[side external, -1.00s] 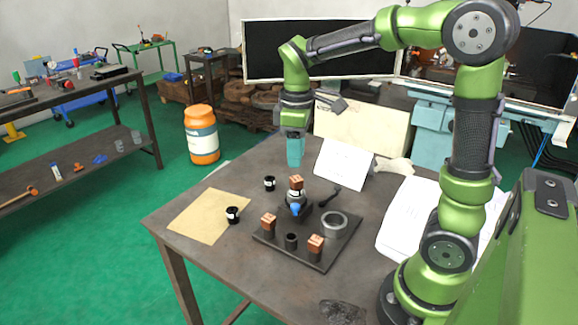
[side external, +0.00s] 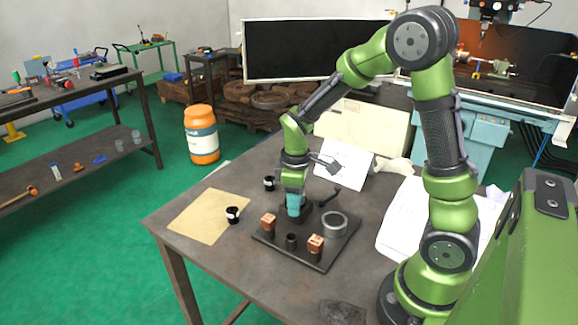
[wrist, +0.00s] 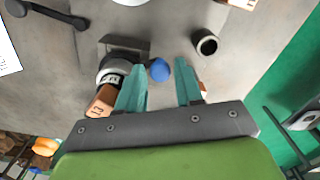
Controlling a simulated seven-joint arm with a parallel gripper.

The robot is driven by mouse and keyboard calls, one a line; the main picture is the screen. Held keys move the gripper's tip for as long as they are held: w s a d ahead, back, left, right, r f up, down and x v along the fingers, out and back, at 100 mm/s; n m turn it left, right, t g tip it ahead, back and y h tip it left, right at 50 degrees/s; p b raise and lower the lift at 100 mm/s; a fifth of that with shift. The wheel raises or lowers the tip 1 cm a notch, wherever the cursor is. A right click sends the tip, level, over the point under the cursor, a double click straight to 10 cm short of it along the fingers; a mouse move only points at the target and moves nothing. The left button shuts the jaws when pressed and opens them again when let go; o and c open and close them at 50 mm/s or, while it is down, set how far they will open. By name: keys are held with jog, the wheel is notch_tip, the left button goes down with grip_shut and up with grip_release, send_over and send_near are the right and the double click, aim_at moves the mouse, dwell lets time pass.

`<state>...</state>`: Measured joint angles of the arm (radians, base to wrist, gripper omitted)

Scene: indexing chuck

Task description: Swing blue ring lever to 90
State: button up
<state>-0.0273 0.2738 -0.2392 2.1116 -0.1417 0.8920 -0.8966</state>
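The blue lever knob (wrist: 159,70) shows in the wrist view beside the chuck (wrist: 116,68), which has a pale ring with dark marks and a copper block (wrist: 101,102) at its end. My gripper (wrist: 161,72) is open, with one teal finger on each side of the knob; I cannot tell whether either finger touches it. In the side view my gripper (side external: 294,212) is down at the chuck on the dark base plate (side external: 270,240) and hides most of the chuck and the knob. The ring's angle cannot be read.
Black-and-white cylinders (side external: 232,215) and (side external: 269,183) stand to the left. A dark handled tool (side external: 329,197) lies behind; papers (side external: 343,165) lie on the table.

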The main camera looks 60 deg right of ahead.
grip_shut()
jog(key=shift+w, duration=0.1)
jog(key=w+m, duration=0.1)
jog(key=m, duration=0.2)
jog(key=shift+w+a+m, duration=0.35)
jog(key=shift+m, duration=0.05)
jog(key=w+m, duration=0.1)
jog(key=m, duration=0.1)
jog(key=w+m, duration=0.1)
jog(key=m, duration=0.1)
jog(key=shift+w+m, duration=0.1)
jog(key=shift+m, duration=0.2)
jog(key=w+m, duration=0.1)
jog(key=m, duration=0.1)
jog(key=w+d+m, duration=0.1)
jog(key=m, duration=0.1)
jog(key=shift+w+d+r+m, duration=0.1)
jog(key=shift+w+d+m, duration=0.2)
jog(key=shift+m, duration=0.6)
jog(key=shift+w+d+f+m, duration=0.1)
jog(key=shift+w+d+m, duration=0.15)
jog(key=shift+m, duration=0.65)
jog(key=shift+w+d+r+m, duration=0.1)
jog(key=shift+w+d+m, duration=0.2)
jog(key=shift+m, duration=0.6)
